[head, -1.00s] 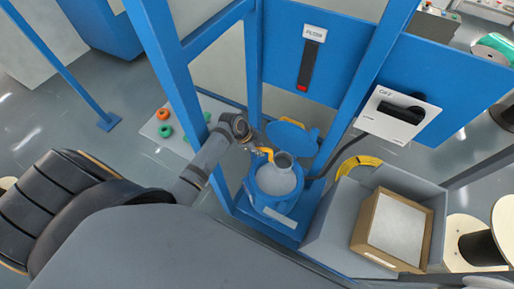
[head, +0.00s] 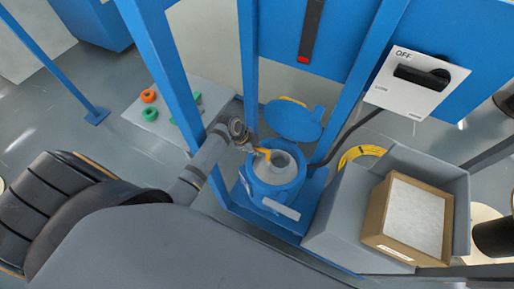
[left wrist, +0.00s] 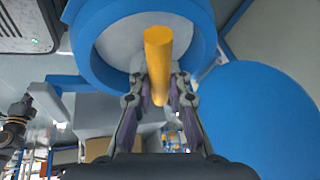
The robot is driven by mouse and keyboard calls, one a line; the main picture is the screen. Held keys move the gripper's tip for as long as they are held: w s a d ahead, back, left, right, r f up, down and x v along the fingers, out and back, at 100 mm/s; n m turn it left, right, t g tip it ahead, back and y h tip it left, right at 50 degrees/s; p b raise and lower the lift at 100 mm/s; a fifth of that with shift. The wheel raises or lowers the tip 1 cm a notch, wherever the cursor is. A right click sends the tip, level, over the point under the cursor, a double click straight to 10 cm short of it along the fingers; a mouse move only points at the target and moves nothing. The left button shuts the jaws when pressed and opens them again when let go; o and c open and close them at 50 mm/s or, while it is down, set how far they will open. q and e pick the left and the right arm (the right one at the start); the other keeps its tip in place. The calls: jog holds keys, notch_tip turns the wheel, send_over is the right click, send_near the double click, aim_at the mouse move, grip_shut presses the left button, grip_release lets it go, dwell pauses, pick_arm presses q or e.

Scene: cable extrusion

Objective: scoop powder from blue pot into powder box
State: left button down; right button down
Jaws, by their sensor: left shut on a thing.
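The blue pot (head: 279,190) stands open on a blue base inside the blue frame, with pale powder (head: 292,174) in it. Its blue lid (head: 294,121) is swung back behind it. My left gripper (head: 248,144) is at the pot's upper left rim, shut on the yellow handle of a scoop (head: 264,153). The scoop's grey bowl is over or in the powder; its depth I cannot tell. The left wrist view shows the yellow handle (left wrist: 157,62) between the fingers, in front of the pot's mouth. The powder box (head: 372,222), cardboard with pale contents, is at the right. My right gripper is not in view.
The powder box sits in a grey bin (head: 335,224) right of the pot. A yellow coil (head: 361,156) lies behind the bin. Blue posts (head: 249,70) stand close around the pot. A white switch panel (head: 416,83) is above right.

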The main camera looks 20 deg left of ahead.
pick_arm(q)
jog(key=shift+f, duration=0.2)
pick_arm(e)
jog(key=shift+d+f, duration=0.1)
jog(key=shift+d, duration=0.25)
pick_arm(q)
jog(key=shift+f+b, duration=0.3)
jog(key=shift+f, duration=0.25)
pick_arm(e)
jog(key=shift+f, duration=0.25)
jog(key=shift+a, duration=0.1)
pick_arm(q)
jog(key=shift+f, duration=0.6)
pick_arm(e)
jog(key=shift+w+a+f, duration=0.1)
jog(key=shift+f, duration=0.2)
pick_arm(q)
jog(key=shift+b, duration=0.3)
jog(key=shift+f+b, duration=0.3)
jog(key=shift+f, duration=0.3)
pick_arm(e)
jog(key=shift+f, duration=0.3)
